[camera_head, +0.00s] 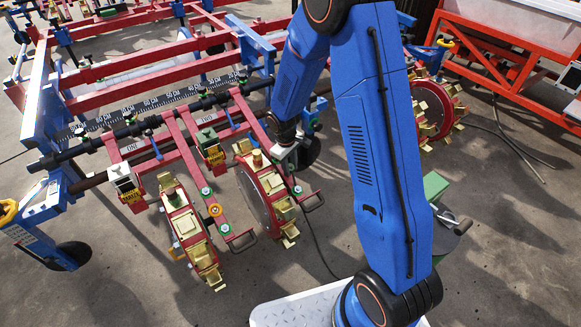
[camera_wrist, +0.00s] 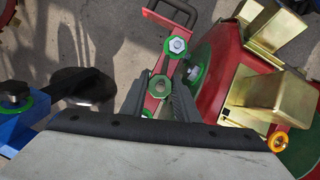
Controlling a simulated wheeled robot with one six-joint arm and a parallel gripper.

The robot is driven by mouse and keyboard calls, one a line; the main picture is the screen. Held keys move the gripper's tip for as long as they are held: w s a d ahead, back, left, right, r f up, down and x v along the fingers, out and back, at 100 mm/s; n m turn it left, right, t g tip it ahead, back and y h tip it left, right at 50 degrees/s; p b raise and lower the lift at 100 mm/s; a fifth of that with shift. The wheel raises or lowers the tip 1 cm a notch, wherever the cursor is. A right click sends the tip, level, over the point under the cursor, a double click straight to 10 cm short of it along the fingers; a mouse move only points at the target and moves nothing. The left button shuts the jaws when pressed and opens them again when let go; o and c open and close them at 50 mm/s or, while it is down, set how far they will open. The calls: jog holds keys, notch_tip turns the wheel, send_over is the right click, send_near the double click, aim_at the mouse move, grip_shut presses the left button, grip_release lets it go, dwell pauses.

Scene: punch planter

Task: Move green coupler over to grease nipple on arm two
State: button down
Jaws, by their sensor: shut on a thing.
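My gripper (camera_wrist: 160,100) points down over a red arm (camera_wrist: 155,104) beside a planter wheel. Its dark fingers are shut on the green coupler (camera_wrist: 160,86), a small ring with a metal centre between the fingertips. In the head view my gripper (camera_head: 284,158) is by the right-hand red arm, right of the second wheel; the coupler cannot be made out there. A green-rimmed nut (camera_wrist: 177,45) sits on the arm just beyond the coupler in the wrist view. I cannot tell which fitting is the grease nipple, or whether the coupler touches the arm.
A red disc wheel with brass paddles (camera_wrist: 262,92) stands close right of the fingers in the wrist view; a black wheel (camera_wrist: 85,86) is at left. Another paddled wheel (camera_head: 187,230) stands left in the head view.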

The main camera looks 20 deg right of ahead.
jog(key=shift+w+a+f, duration=0.1)
jog(key=shift+w+f, duration=0.2)
jog(key=shift+f, duration=0.45)
jog(key=c, duration=1.3)
grip_release()
